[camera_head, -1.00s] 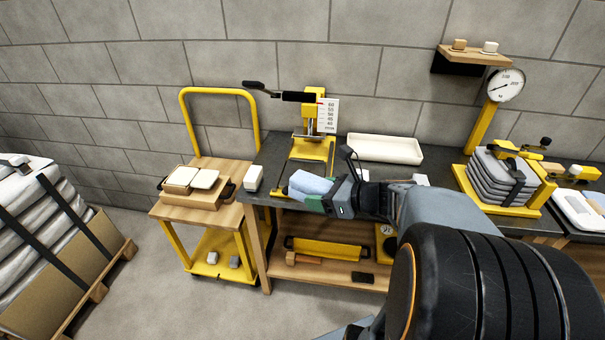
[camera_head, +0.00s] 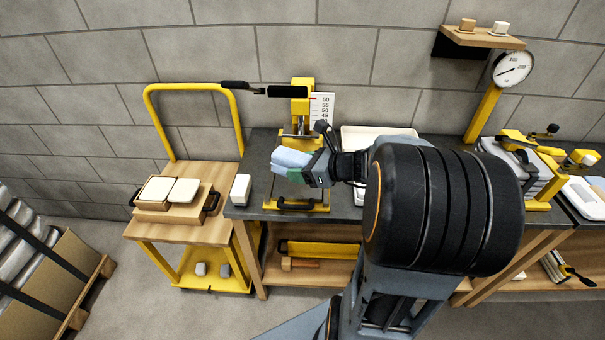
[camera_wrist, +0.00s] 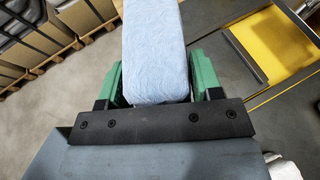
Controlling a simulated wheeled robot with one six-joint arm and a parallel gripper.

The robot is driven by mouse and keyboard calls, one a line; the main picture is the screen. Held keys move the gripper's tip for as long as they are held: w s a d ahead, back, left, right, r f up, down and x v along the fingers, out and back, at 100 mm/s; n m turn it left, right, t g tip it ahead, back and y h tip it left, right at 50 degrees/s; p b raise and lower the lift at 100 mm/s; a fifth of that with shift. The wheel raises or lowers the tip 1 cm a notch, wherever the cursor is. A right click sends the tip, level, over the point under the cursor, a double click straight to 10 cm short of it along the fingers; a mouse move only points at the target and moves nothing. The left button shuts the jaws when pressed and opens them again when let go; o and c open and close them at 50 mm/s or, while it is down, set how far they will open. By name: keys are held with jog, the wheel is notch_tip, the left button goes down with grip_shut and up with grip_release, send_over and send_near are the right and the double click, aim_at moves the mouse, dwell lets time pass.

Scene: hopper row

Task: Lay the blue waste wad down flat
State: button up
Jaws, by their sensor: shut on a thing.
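The blue waste wad (camera_head: 291,160) is a pale blue block with a creased surface. My gripper (camera_head: 300,172) is shut on it, and in the head view it is over the yellow press on the dark bench. In the wrist view the wad (camera_wrist: 155,50) sticks out between the green fingers (camera_wrist: 157,82), which press on its two sides. The wad's far end runs out of the wrist view. The wad hides part of the press, and I cannot tell how high it is above it.
The yellow press (camera_head: 318,205) has a black-handled lever (camera_head: 288,91) and a scale plate (camera_head: 321,107). A white block (camera_head: 241,189) stands at the bench's left end. A wooden cart (camera_head: 200,228) with a pale-padded tray is further left. A white tray (camera_head: 357,137) lies behind my arm.

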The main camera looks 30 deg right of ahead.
jog(key=w+d+f, duration=0.1)
jog(key=w+f, duration=0.1)
jog(key=w+d+f, duration=0.2)
jog(key=w+f, duration=0.1)
jog(key=w+d+f+b, duration=0.1)
jog(key=w+d+f, duration=0.1)
jog(key=shift+w+f, duration=0.15)
jog(key=shift+f, duration=0.1)
jog(key=shift+w+d+f, duration=0.1)
jog(key=shift+w+f, duration=0.05)
jog(key=shift+f, duration=1.55)
jog(key=shift+f+b, duration=0.15)
jog(key=shift+b, duration=0.15)
jog(key=o, duration=1)
jog(key=shift+c, duration=0.2)
